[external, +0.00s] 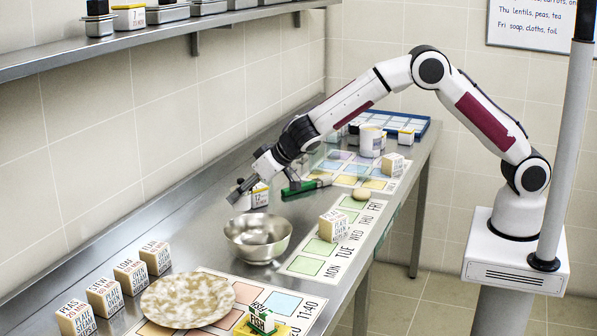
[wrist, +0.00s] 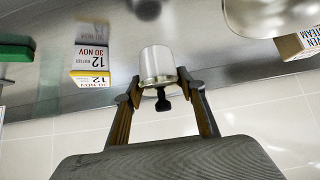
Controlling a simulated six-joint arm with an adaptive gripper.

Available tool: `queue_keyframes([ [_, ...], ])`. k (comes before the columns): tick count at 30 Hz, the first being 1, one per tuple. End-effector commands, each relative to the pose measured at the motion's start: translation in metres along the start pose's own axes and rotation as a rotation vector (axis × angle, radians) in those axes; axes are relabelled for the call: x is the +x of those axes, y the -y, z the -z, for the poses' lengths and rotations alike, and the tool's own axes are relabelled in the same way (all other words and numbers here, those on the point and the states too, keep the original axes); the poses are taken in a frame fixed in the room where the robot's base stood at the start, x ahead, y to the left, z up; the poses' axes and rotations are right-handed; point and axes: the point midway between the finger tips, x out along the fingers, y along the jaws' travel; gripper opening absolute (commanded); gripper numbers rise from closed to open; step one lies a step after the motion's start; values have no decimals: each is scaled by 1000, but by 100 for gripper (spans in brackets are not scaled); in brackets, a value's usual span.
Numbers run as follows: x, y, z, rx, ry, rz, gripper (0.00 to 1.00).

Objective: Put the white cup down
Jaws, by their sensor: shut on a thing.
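A white cup-like vessel (external: 372,141) stands at the far end of the steel counter, well away from my gripper. My gripper (external: 243,190) is low over the back of the counter, near the wall and behind the steel bowl (external: 258,238). In the wrist view my gripper (wrist: 163,92) is shut on a small silvery cylinder (wrist: 157,66) with a black knob. The cylinder sits between the two fingertips, and in the external view it is small and partly hidden. I cannot tell whether it touches the counter.
A box marked 12 (external: 260,195) stands close beside my gripper, and shows in the wrist view (wrist: 90,62). A green-handled thing (external: 305,185) lies beyond it. Several lettered blocks (external: 130,278) and a mottled plate (external: 188,300) are nearer. A shelf (external: 150,40) overhangs the wall side.

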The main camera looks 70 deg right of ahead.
Motion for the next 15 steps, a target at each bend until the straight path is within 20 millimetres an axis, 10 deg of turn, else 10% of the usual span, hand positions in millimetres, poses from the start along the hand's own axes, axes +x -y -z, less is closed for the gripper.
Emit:
queue_keyframes([
  [15, 4, 0, -4, -1, 0, -1, 0],
])
